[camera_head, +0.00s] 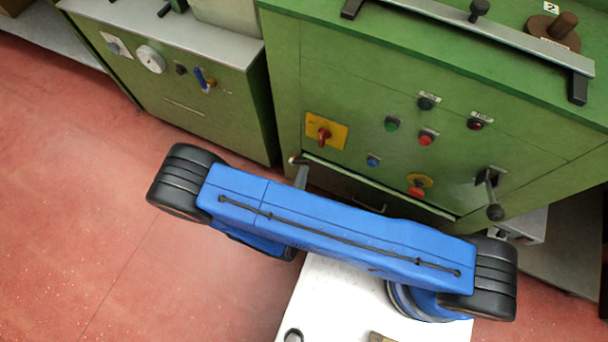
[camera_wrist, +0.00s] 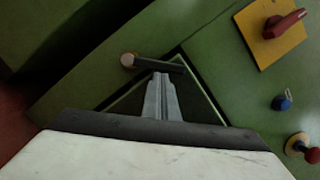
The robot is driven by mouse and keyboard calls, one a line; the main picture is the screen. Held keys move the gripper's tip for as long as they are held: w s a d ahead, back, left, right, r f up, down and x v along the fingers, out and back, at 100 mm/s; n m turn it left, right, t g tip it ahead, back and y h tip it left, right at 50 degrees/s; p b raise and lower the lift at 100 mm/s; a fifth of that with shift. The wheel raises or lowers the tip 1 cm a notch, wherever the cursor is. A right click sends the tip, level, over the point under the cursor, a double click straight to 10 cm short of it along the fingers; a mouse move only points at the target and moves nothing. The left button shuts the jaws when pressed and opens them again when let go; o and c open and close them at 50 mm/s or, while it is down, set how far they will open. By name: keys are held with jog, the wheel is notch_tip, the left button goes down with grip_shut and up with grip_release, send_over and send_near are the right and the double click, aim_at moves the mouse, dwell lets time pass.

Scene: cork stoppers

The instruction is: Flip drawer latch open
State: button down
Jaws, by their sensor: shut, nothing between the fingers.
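The drawer latch is a short dark bar with a pale tan round knob at its left end. In the wrist view the latch (camera_wrist: 155,64) lies across the top corner of the drawer area. In the head view its knob end (camera_head: 294,160) shows at the upper left of the drawer. The drawer front (camera_head: 345,183) is low on the green cabinet, largely hidden by my blue arm; a drawer handle (camera_head: 369,201) shows. My gripper (camera_wrist: 162,76) is shut and empty, its grey fingertips just below the latch bar; I cannot tell whether they touch it. It also shows in the head view (camera_head: 301,172).
The green cabinet (camera_head: 350,85) carries a red switch on a yellow plate (camera_head: 325,132), several buttons, and a ball-ended lever (camera_head: 491,195) at right. A blue button (camera_wrist: 282,102) is right of the fingers. A second green cabinet (camera_head: 190,95) stands left; red floor (camera_head: 80,190) is open there.

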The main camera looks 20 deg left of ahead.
jog(key=r+n, duration=0.1)
jog(key=n, duration=0.1)
jog(key=a+r+n+g, duration=0.1)
jog(key=n, duration=0.1)
jog(key=n+y, duration=0.1)
jog(key=n, duration=0.1)
jog(key=shift+a+r+n, duration=0.4)
